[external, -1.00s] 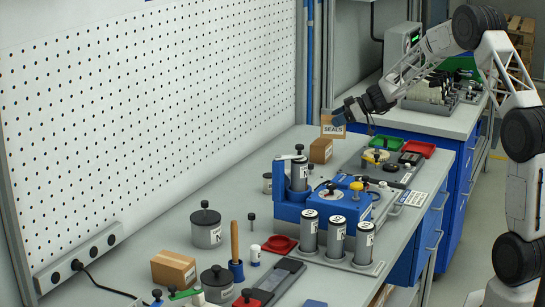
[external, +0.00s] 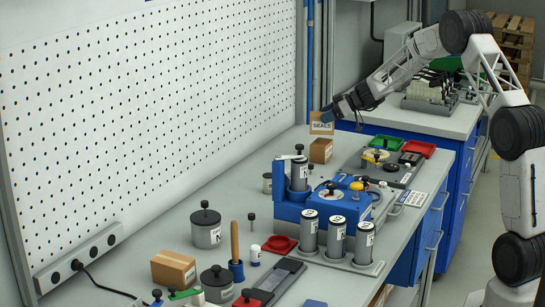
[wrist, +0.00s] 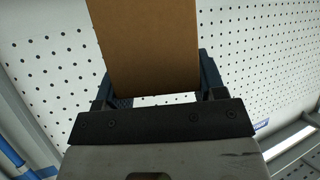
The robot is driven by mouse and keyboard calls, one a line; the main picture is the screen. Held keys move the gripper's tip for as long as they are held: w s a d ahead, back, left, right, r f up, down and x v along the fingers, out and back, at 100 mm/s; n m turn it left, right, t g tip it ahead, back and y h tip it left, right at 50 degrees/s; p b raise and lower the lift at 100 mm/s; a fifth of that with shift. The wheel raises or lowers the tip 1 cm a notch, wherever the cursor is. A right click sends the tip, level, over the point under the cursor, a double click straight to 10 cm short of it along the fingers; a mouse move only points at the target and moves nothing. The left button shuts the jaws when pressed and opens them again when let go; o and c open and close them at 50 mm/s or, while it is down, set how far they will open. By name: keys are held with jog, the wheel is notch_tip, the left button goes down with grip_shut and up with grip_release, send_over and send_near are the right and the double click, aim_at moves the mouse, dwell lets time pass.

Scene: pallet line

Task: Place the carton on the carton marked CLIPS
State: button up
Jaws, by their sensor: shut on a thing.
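My gripper (external: 330,110) is shut on a small brown carton marked SEALS (external: 321,127). It holds the carton upright in the air near the back of the bench. In the wrist view the held carton (wrist: 155,45) shows as a plain brown face between the fingers. A second brown carton (external: 320,151) stands on the bench just below the held one in the picture, with a small gap between them. Its label is too small to read. A third brown carton (external: 173,268) lies at the front left; its label is also not readable.
A blue fixture (external: 300,207) with grey cylinders stands mid-bench. Red (external: 418,148) and green (external: 386,142) trays lie right of the cartons. A white pegboard wall (external: 150,110) runs along the left. The bench around the second carton is mostly clear.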

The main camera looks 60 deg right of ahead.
jog(key=shift+f, duration=1.75)
jog(key=shift+f, duration=0.1)
jog(key=o, duration=1)
jog(key=shift+c, duration=0.2)
jog(key=shift+s+d+r, duration=0.2)
jog(key=shift+s+r, duration=0.25)
jog(key=shift+s, duration=0.1)
jog(key=v, duration=1)
jog(key=shift+s, duration=0.35)
jog(key=shift+d, duration=0.1)
